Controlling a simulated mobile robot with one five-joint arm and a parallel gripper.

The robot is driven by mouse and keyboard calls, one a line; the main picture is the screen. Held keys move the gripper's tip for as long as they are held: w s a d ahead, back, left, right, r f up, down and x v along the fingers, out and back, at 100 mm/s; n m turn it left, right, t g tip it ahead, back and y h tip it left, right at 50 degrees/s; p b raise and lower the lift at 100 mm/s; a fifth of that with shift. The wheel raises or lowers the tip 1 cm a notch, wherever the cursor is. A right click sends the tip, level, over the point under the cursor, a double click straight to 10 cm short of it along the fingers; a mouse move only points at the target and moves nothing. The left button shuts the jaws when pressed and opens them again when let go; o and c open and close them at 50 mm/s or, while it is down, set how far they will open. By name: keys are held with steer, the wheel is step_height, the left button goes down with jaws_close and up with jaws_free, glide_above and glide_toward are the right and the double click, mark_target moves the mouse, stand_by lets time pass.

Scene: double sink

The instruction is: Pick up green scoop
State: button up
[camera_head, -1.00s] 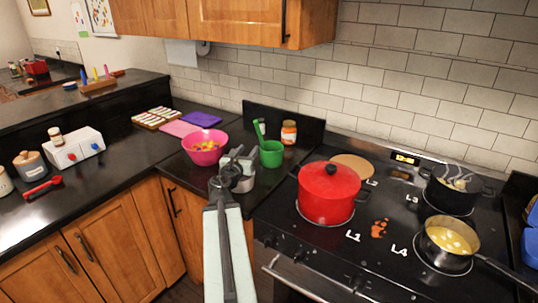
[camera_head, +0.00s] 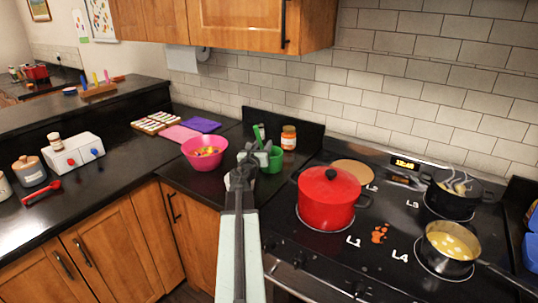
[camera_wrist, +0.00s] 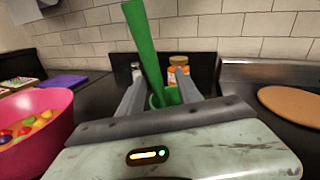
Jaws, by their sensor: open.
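The green scoop (camera_head: 259,134) stands tilted in a green cup (camera_head: 275,163) on the counter, left of the stove. In the wrist view its long handle (camera_wrist: 144,42) rises between the two fingers and leans to the upper left. My gripper (camera_wrist: 158,76) is open, one finger on each side of the handle. I cannot tell whether either finger touches it. In the head view my gripper (camera_head: 250,152) overlaps the left side of the cup. The cup (camera_wrist: 172,97) is partly hidden by my gripper in the wrist view. The scoop's lower end is hidden.
A pink bowl (camera_head: 203,155) of colourful pieces stands close on the left. An orange-labelled jar (camera_head: 288,138) stands behind the cup, near a dark upright panel (camera_head: 308,133). A red pot (camera_head: 327,203) is on the stove at right. Purple and pink mats lie behind the bowl.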

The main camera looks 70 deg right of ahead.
steer(key=shift+a, duration=0.1)
jaws_close()
stand_by(1.2)
